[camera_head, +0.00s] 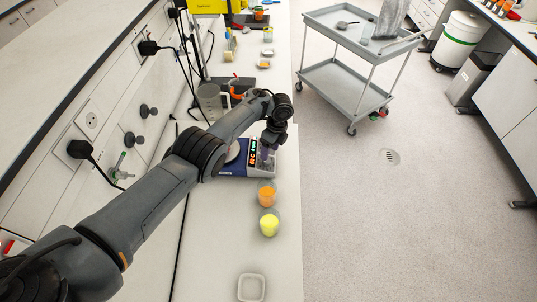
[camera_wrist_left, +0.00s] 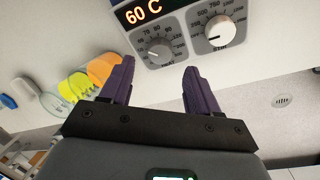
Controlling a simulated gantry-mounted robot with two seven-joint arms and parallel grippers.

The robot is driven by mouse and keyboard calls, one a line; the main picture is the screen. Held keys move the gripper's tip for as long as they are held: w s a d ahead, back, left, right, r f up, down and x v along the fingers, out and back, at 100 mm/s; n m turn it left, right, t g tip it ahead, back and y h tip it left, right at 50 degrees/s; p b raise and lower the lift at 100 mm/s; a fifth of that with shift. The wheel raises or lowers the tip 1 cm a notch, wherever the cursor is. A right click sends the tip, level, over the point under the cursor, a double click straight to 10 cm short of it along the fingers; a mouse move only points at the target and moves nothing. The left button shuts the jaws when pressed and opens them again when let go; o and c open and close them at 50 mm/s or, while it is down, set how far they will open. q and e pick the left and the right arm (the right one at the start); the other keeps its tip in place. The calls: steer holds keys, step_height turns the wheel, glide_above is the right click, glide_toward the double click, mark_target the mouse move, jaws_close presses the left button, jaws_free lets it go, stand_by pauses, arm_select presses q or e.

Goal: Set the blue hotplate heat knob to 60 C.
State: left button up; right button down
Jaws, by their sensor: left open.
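The blue hotplate (camera_head: 232,170) stands on the bench, its top and panel partly hidden by my left arm. In the left wrist view its orange display (camera_wrist_left: 143,12) reads 60 C. The grey heat knob (camera_wrist_left: 159,49), with a white pointer line, sits below the display, and the stir knob (camera_wrist_left: 220,31) is to its right. My left gripper (camera_wrist_left: 160,68) is open, its two purple fingers apart and empty. The heat knob shows beyond the gap between the fingertips; contact is not visible. In the head view the gripper (camera_head: 268,154) is over the hotplate's panel side. My right gripper is not in view.
A cup of orange juice (camera_head: 267,194) and a cup of yellow juice (camera_head: 269,223) stand near the hotplate. A small white dish (camera_head: 252,288) lies at the front of the bench. A grey cart (camera_head: 345,85) stands across the aisle. The bench between the cups and dish is clear.

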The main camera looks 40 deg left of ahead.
arm_select(q)
steer(key=r, duration=0.4)
steer(key=w+r, duration=0.1)
steer(key=r, duration=0.1)
steer(key=shift+d, duration=0.2)
